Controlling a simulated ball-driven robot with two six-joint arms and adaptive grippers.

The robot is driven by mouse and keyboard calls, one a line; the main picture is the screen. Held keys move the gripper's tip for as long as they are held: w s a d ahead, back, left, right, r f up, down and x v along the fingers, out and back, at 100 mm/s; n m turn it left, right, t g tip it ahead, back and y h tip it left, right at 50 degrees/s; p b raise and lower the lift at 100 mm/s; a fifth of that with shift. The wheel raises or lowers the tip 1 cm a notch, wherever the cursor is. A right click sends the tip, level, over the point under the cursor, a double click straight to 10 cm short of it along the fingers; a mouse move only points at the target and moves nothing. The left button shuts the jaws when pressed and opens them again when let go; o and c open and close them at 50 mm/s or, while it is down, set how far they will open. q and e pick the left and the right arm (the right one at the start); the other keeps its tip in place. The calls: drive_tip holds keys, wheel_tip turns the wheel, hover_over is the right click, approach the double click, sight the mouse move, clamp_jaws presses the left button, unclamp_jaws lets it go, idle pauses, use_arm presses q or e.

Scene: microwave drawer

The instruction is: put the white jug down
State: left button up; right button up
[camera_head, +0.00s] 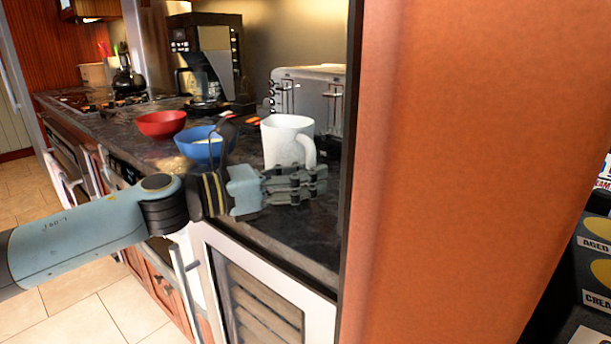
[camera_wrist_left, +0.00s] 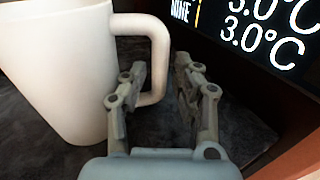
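The white jug (camera_head: 285,138) is upright over the dark countertop (camera_head: 315,225), with its handle to the right in the head view. Its base is partly hidden by my left gripper (camera_head: 318,180), so contact with the counter is not clear. In the left wrist view the jug (camera_wrist_left: 60,70) fills the left side. My left gripper also shows there (camera_wrist_left: 162,85), its two fingers apart. The handle's upright part shows in the gap between the fingertips, with no clear grip on both sides. My right gripper is not in view.
A blue bowl (camera_head: 198,150) and a red bowl (camera_head: 160,124) stand left of the jug. A toaster (camera_head: 325,90) is behind it, and a coffee maker (camera_head: 205,55) stands further back. A tall orange-brown panel (camera_head: 460,170) closes off the counter on the right.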

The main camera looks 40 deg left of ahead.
use_arm(q)
drive_tip(key=shift+r, duration=0.2)
drive_tip(key=shift+f+b+v, duration=0.15)
drive_tip(key=shift+b+v, duration=0.25)
drive_tip(key=shift+v, duration=0.25)
drive_tip(key=shift+f+b+v, duration=0.15)
drive_tip(key=shift+b+v, duration=0.2)
drive_tip(key=shift+v, duration=0.25)
drive_tip(key=shift+s+a+r+p, duration=0.2)
drive_tip(key=shift+s+r+p, duration=0.1)
drive_tip(key=shift+p, duration=0.2)
drive_tip(key=shift+s+a+p, duration=0.3)
drive_tip(key=shift+s+p, duration=0.15)
drive_tip(key=shift+s, duration=0.15)
drive_tip(key=p+v, duration=0.1)
drive_tip(key=p, duration=0.1)
drive_tip(key=p+v, duration=0.2)
drive_tip(key=shift+a+r, duration=0.1)
drive_tip(key=shift+r, duration=0.25)
drive_tip(key=p+v, duration=0.2)
drive_tip(key=v, duration=0.1)
drive_tip(key=p+v, duration=0.1)
drive_tip(key=shift+s+f, duration=0.25)
drive_tip(key=shift+f, duration=0.15)
